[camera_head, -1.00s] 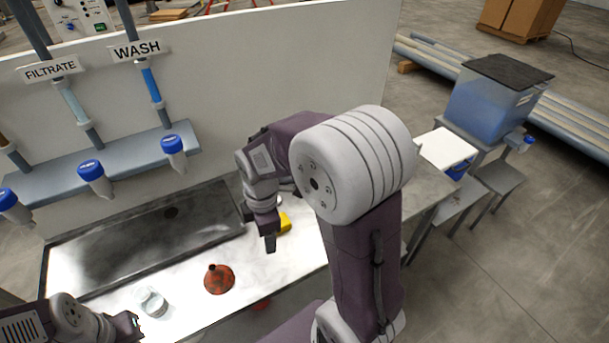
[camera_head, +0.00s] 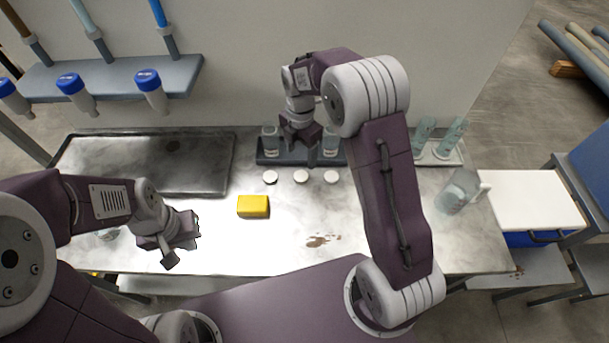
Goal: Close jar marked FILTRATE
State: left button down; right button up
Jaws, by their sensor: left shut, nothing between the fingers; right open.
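Small clear jars stand in a dark rack (camera_head: 263,159) at the back of the bench. One jar (camera_head: 270,138) shows left of my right gripper and another jar (camera_head: 330,146) right of it; the space between is hidden by the gripper. I cannot read a FILTRATE mark on any jar. Three white round lids, the left (camera_head: 269,177), the middle (camera_head: 301,176) and the right (camera_head: 331,176), lie flat in front of the rack. My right gripper (camera_head: 301,150) is open over the rack's middle, pointing down. My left gripper (camera_head: 175,254) is shut and empty over the bench's left front.
A yellow block (camera_head: 253,206) lies mid-bench, with a brown stain (camera_head: 320,240) to its right. A dark-rimmed metal tray (camera_head: 145,160) is at the left under blue-capped bottles (camera_head: 151,90). A clear jug (camera_head: 460,190) and a rack of cylinders (camera_head: 439,152) stand at the right.

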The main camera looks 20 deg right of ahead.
aim_at(302, 175)
jog(key=shift+s+d+f, duration=0.1)
jog(key=shift+s+f, duration=0.1)
jog(key=shift+s, duration=0.05)
notch_tip(302, 175, down, 3)
jog(key=shift+w+f, duration=0.1)
jog(key=shift+f, duration=0.1)
notch_tip(302, 175, down, 5)
jog(key=shift+f, duration=0.1)
dwell(0.4)
jog(key=c, duration=1.4)
